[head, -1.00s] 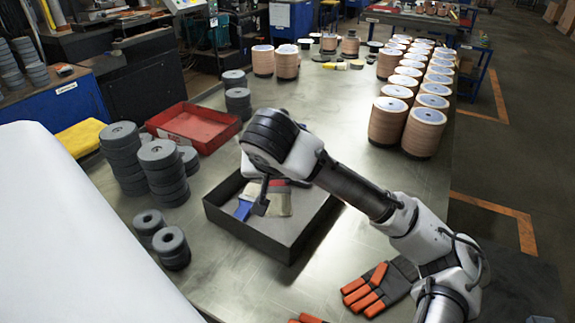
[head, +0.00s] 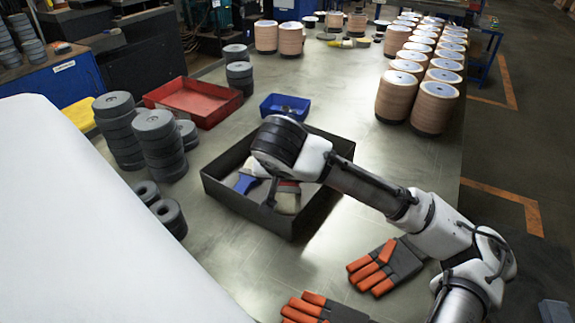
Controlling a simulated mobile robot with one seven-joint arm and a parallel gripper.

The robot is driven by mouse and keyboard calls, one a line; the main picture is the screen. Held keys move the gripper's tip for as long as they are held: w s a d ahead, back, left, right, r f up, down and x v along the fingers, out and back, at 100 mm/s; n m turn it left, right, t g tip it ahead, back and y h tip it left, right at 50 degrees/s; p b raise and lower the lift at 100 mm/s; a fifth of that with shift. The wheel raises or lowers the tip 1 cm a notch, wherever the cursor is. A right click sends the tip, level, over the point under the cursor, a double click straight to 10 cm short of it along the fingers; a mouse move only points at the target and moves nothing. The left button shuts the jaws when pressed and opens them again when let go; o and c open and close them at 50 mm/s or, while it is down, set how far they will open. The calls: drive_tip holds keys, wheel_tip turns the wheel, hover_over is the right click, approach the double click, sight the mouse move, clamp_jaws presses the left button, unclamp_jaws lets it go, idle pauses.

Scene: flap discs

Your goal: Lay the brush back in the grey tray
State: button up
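The grey tray (head: 232,202) is a dark, open, square-walled box on the metal bench. A brush with a blue handle (head: 245,183) and pale bristles shows at its left inside. A second pale-bristled piece with a red band (head: 287,201) shows to the right of it. My gripper (head: 270,192) points down over the tray between these two. The wrist hides part of the tray and most of the fingers. I cannot tell whether the fingers touch or hold either piece.
A red tray (head: 193,101) and a small blue bin (head: 285,107) stand behind the tray. Stacks of grey discs (head: 158,143) stand left. Tan disc stacks (head: 433,107) line the right rear. Orange-fingered gloves (head: 385,266) lie in front on the right.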

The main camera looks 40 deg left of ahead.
drive_tip(key=shift+f, duration=0.35)
drive_tip(key=o, duration=1)
drive_tip(key=shift+o, duration=0.2)
drive_tip(key=v, duration=1.4)
drive_tip(key=shift+a, duration=0.1)
